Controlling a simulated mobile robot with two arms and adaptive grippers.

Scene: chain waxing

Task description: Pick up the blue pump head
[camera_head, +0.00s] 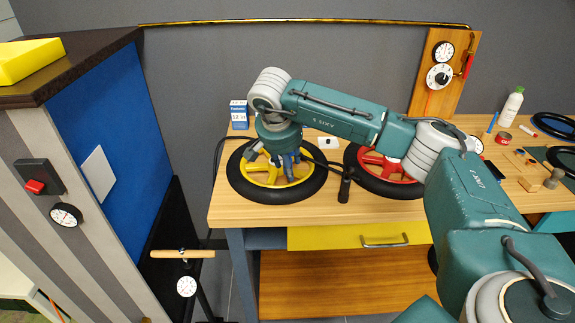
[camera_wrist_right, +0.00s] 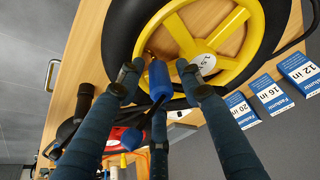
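The blue pump head (camera_wrist_right: 160,79) is a small blue cylinder with a metal tip, seen in the right wrist view in front of the yellow wheel (camera_wrist_right: 178,32). My right gripper (camera_wrist_right: 160,82) has its dark blue fingers spread around it. The left and right fingertips stand apart from the pump head with visible gaps; contact with the lower finger cannot be told. In the head view my right gripper (camera_head: 286,165) points down over the yellow wheel (camera_head: 262,172) and hides the pump head. My left gripper is not in view.
A black upright handle (camera_head: 345,186) with a hose stands right of the yellow wheel on the wooden table (camera_head: 330,212). A red wheel (camera_head: 376,170) lies beyond it. Blue-white boxes (camera_head: 239,112) stand behind. A blue-panelled cabinet (camera_head: 105,150) is at left.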

